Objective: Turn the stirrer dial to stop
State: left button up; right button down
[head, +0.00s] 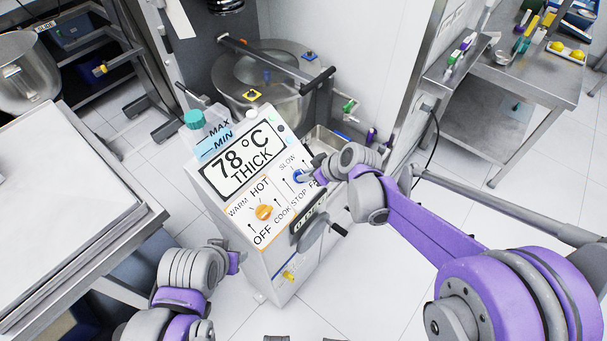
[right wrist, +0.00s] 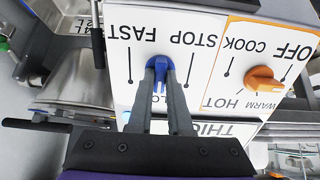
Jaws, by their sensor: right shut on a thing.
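The stirrer dial (head: 299,176) is a blue knob on the white control panel, with SLOW, STOP and FAST around it. In the right wrist view the blue dial (right wrist: 159,66) sits between the two grey fingers of my right gripper (right wrist: 161,72), which is shut on it. The fingers partly hide the SLOW label; STOP and FAST read upside down. The dial's exact pointing is hard to tell. In the head view my right gripper (head: 308,174) reaches the dial from the right. My left gripper (head: 234,262) is low, left of the machine; its fingers are not clear.
An orange heat dial (head: 264,212) is beside the blue one. The display (head: 240,160) reads 78 °C THICK. A mixing kettle (head: 262,80) stands behind the panel. A steel table (head: 150,215) is at the left, and a steel counter (head: 470,85) at the back right.

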jog(key=n, duration=0.4)
jog(key=shift+n, duration=0.3)
dwell(0.3)
jog(key=shift+n, duration=0.6)
jog(key=n, duration=0.3)
jog(key=shift+p, duration=0.3)
jog(key=shift+n, duration=0.3)
jog(key=n, duration=0.2)
jog(key=shift+n, duration=0.3)
jog(key=c, duration=0.7)
grip_release()
